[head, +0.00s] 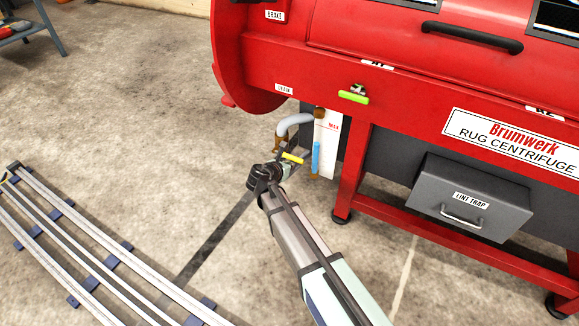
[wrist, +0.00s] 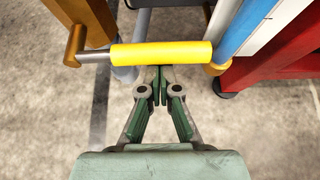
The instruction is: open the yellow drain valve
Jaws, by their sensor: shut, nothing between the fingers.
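The yellow drain valve handle (head: 292,158) shows low beside the red centrifuge in the head view, just past the end of my arm. In the wrist view the yellow handle (wrist: 161,53) lies crosswise on a metal stem that meets a brass fitting (wrist: 75,46) at its left. My gripper (wrist: 159,88) is shut and empty, its fingertips together just below the middle of the handle. They look touching or very close; I cannot tell which. In the head view my gripper (head: 277,162) partly hides the valve body.
A grey hose (head: 292,122) and a white gauge board (head: 327,140) with a blue tube stand behind the valve. A red machine leg (head: 352,172) and the grey lint trap (head: 468,198) are to the right. Rails (head: 85,250) lie on the floor at left. Open floor lies beyond them.

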